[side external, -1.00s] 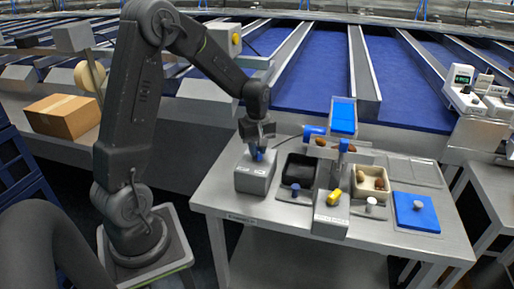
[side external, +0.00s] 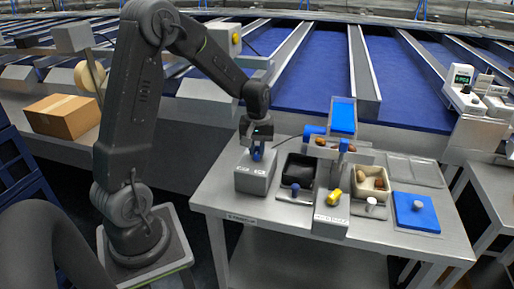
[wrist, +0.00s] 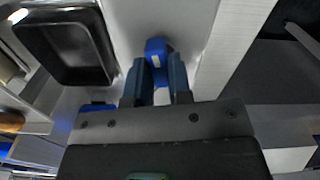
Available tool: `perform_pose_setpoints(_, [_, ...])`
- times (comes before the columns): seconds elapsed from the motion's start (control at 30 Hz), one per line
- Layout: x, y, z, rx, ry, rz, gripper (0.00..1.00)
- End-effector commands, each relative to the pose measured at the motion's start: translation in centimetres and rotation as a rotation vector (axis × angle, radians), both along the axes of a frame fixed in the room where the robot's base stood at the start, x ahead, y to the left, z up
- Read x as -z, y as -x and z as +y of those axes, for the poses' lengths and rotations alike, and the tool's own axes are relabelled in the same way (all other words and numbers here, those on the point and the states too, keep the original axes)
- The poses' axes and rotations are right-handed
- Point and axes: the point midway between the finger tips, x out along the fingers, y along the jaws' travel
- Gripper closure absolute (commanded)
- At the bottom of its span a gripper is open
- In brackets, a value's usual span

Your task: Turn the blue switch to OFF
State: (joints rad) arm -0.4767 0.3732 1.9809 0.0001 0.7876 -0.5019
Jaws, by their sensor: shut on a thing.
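The blue switch (side external: 257,154) is a small lever knob on top of a grey control box (side external: 254,180) at the left end of the table. My gripper (side external: 257,148) points down over the box with its fingers shut on the switch. In the wrist view, the blue switch (wrist: 155,47) shows between and just beyond the two dark fingertips of my gripper (wrist: 159,66). The fingers and wrist hide part of the switch. The label print on the box is too small to read, so I cannot tell which position the switch points to.
A black tray (side external: 284,181) stands just right of the box, and in the wrist view (wrist: 103,70). A second grey box with a yellow switch (side external: 334,195), a cream tray with dates (side external: 385,188) and a blue pad (side external: 436,217) are further right. The table's front left is clear.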

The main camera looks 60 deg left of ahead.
Motion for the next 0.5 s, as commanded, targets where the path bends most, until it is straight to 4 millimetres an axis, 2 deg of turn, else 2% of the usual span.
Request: perform_pose_setpoints(0.5, [-0.08, -0.08, -0.06, 0.481, 0.0, 0.0, 1.0])
